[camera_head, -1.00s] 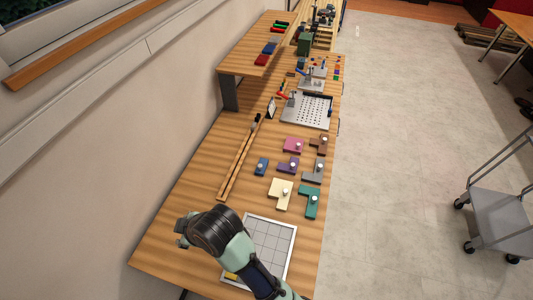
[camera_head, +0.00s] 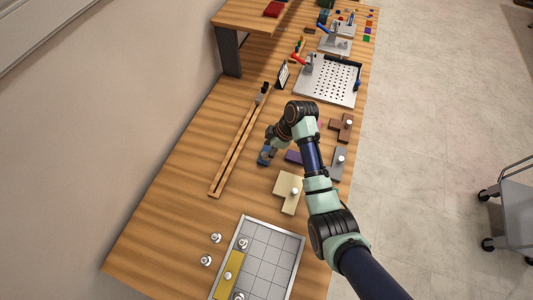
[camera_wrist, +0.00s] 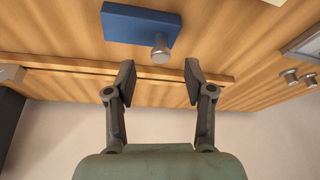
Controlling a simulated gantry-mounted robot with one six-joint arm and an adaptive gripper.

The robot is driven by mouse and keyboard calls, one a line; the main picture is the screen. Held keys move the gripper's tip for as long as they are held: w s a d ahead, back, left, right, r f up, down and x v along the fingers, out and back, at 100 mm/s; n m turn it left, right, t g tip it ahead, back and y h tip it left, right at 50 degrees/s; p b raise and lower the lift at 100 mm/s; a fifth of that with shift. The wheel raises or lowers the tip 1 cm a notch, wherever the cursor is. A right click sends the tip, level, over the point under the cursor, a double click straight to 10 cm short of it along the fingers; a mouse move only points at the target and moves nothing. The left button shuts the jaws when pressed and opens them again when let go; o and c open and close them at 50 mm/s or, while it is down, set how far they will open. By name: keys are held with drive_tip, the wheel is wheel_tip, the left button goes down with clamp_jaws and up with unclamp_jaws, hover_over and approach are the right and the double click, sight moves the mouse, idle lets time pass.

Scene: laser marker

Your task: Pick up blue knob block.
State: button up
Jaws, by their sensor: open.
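The blue knob block (camera_wrist: 138,26) is a flat blue rectangle with a round metal knob (camera_wrist: 160,49) near one end. It lies on the wooden table at the top of the wrist view. In the head view the block (camera_head: 264,157) shows just left of my arm, partly covered by my wrist. My gripper (camera_wrist: 158,80) is open and empty in the wrist view. Its two fingers are spread apart, with the knob beyond the fingertips and between them sideways. The fingers look apart from the block. In the head view my arm hides the fingertips.
A cream block (camera_head: 287,190), a purple block (camera_head: 293,157), a grey block (camera_head: 338,163) and a brown block (camera_head: 342,126) lie nearby. A wooden rail (camera_head: 236,146) runs to the left. A gridded tray (camera_head: 285,256) with a yellow piece (camera_head: 228,275) is in front.

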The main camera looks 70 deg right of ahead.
sight(264, 154)
drive_tip(key=x, duration=0.5)
drive_tip(key=shift+s+b, duration=0.1)
drive_tip(key=shift+b, duration=0.25)
clamp_jaws()
